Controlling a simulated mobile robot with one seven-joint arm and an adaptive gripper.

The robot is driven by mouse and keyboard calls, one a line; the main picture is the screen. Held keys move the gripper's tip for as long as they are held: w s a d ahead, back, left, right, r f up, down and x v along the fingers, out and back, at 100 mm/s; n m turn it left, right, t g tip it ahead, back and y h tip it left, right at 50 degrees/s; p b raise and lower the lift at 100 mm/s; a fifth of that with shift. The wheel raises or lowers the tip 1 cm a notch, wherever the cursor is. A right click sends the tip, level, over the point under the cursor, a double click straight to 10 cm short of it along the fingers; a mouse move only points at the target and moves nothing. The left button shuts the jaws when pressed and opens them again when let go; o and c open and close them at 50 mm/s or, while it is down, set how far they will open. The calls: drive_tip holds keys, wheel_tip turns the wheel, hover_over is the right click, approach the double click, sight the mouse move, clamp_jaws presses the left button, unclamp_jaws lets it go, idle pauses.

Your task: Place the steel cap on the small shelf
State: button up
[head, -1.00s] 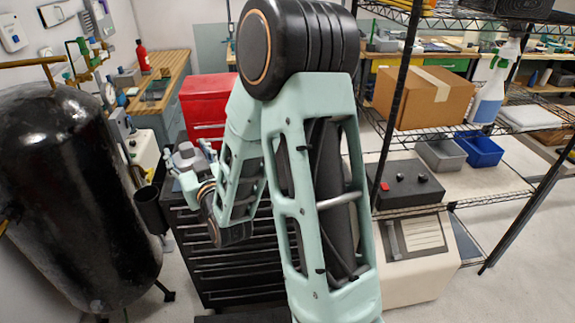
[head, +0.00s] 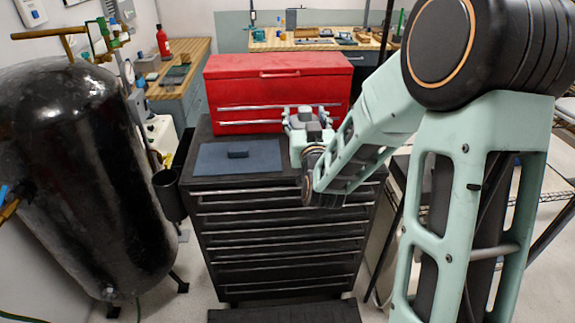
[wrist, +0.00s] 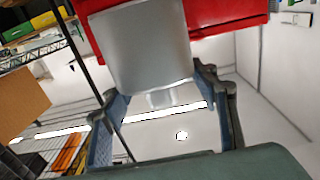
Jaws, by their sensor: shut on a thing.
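My gripper (head: 306,120) is above the right part of the black tool chest's top, in front of the red toolbox. In the wrist view, my gripper (wrist: 163,100) is shut on a smooth grey metal piece, the steel cap (wrist: 140,45), which sits between the fingers. In the head view the cap is too small, and too much hidden by the gripper, to make out for sure. I cannot tell which surface is the small shelf; wire shelving (head: 555,200) stands at the right, mostly hidden by my arm.
The red toolbox (head: 275,85) stands behind. A large black tank (head: 85,180) stands at the left.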

drive_tip(key=w+a+f+b, duration=0.1)
drive_tip(key=w+a+b, duration=0.1)
drive_tip(key=a+b, duration=0.6)
drive_tip(key=shift+w+d+f+b, duration=0.35)
drive_tip(key=shift+w+d+f, duration=0.75)
drive_tip(key=shift+w+f, duration=1.05)
drive_tip(key=shift+w+d+f+b, duration=0.3)
drive_tip(key=shift+w+d+f, duration=0.8)
drive_tip(key=shift+w+f, duration=1.1)
drive_tip(key=shift+w+d+f+b, duration=0.35)
drive_tip(key=shift+w+d+f, duration=0.75)
drive_tip(key=shift+w+f, duration=1.05)
drive_tip(key=shift+f, duration=0.2)
drive_tip(key=o, duration=1.3)
drive_tip(key=shift+r, duration=0.1)
